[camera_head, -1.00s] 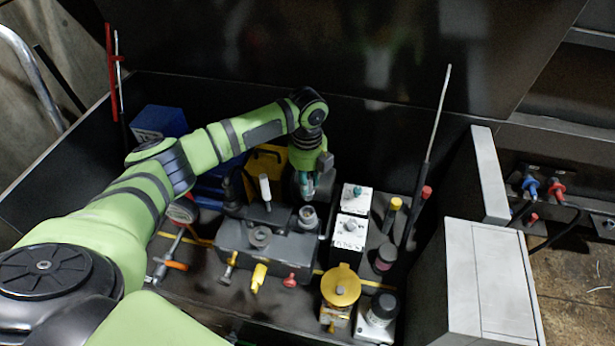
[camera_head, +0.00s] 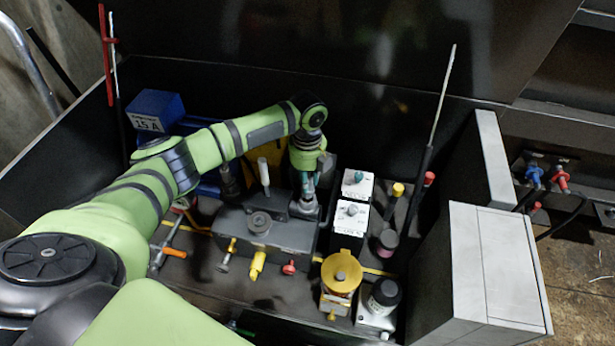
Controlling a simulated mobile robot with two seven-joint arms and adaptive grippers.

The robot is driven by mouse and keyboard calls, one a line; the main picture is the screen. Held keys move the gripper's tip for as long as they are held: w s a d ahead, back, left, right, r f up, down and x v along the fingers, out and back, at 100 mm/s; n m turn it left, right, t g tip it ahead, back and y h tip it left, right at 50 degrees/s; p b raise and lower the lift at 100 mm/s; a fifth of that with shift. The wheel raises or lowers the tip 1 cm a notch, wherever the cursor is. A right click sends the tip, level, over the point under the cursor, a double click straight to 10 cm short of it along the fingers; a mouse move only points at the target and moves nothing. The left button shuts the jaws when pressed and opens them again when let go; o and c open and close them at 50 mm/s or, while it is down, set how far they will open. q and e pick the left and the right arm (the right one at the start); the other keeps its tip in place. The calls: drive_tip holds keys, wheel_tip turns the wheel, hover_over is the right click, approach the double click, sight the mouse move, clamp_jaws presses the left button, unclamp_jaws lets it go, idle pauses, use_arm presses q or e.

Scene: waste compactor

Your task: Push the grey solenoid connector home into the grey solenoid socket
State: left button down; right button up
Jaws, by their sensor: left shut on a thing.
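My left gripper (camera_head: 307,186) points down over the right end of the dark grey valve block (camera_head: 275,232). It is shut on a small grey piece, which I take to be the grey solenoid connector; the fingers hide most of it. A grey round fitting (camera_head: 305,208), apparently the grey solenoid socket, stands on the block directly below the fingertips. The fingers cover its upper part, so I cannot tell how far the connector sits in it. My right gripper is not in view.
White boxes with knobs (camera_head: 350,217) stand close right of the gripper. A white-topped lever (camera_head: 264,172) rises just left of it. A yellow-capped unit (camera_head: 341,272) and a black-capped unit (camera_head: 384,293) are in front. A blue box (camera_head: 157,112) is at the back left.

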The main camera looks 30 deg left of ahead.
use_arm(q)
drive_tip(key=shift+p, duration=0.95)
idle(1.1)
drive_tip(key=shift+f+b, duration=1)
drive_tip(key=shift+f, duration=0.8)
idle(0.3)
drive_tip(key=c, duration=0.9)
unclamp_jaws()
drive_tip(key=shift+c, duration=0.2)
drive_tip(key=shift+r, duration=0.1)
drive_tip(key=shift+c, duration=0.4)
wheel_tip(320, 180, up, 7)
drive_tip(key=p, duration=0.7)
